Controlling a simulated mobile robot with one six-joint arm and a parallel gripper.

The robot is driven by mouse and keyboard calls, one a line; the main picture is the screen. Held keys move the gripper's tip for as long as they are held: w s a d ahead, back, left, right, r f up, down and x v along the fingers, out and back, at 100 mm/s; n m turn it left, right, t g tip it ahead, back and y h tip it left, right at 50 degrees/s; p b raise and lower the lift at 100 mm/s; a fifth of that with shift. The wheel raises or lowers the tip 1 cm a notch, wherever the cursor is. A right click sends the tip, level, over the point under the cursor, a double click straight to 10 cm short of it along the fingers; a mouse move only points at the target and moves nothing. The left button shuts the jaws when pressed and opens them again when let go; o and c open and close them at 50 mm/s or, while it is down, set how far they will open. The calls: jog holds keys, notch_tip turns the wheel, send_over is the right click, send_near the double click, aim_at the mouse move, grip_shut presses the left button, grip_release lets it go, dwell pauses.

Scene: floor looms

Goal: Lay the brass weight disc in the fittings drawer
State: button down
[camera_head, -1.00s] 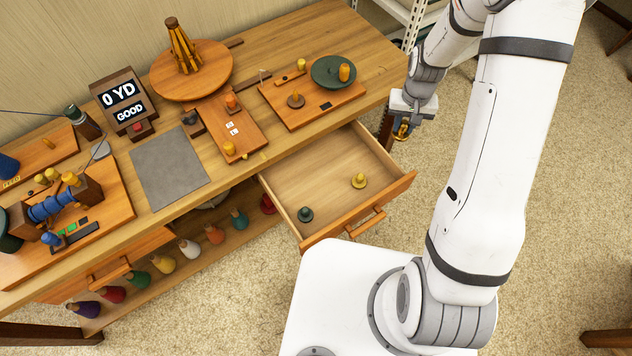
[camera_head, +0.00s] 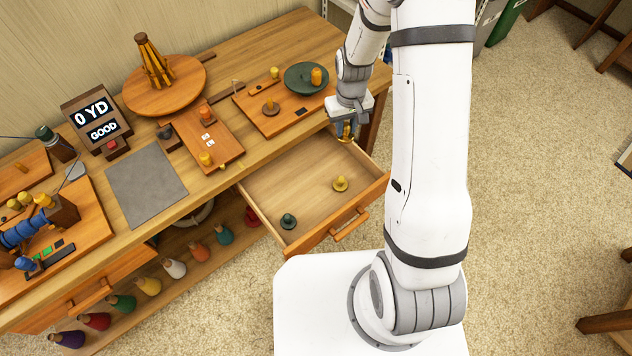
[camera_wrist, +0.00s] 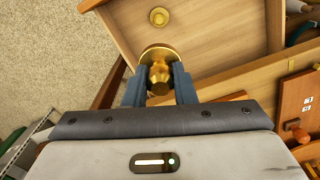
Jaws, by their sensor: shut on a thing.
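My gripper (camera_head: 345,133) is shut on a brass weight disc. In the wrist view the brass weight disc (camera_wrist: 158,54) shows between the two dark fingers, its knob pinched and its round plate beyond them. In the head view the disc is small and partly hidden by the fingers, above the back right corner of the drawer. The fittings drawer (camera_head: 295,178) is pulled open from the bench. It holds a yellow knobbed piece (camera_head: 340,184) at the right and a dark green one (camera_head: 288,221) near the front left.
The bench top (camera_head: 215,95) carries wooden boards, a grey mat (camera_head: 146,182) and a display (camera_head: 98,118) reading "0 YD GOOD". Several coloured cones line the shelf below. The drawer's middle is bare.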

jog(key=s+a+f+n+b, duration=0.3)
jog(key=a+f+n+b, duration=0.2)
jog(key=f+n+b, duration=0.4)
jog(key=n+b, duration=1)
jog(key=n, duration=0.3)
send_over(312, 205)
notch_tip(312, 205, down, 6)
notch_tip(312, 205, down, 11)
jog(key=b, duration=0.8)
jog(key=shift+w+r+b, duration=0.1)
jog(key=shift+b, duration=0.25)
jog(key=c, duration=1.1)
grip_release()
jog(key=shift+o, duration=0.2)
jog(key=o, duration=0.4)
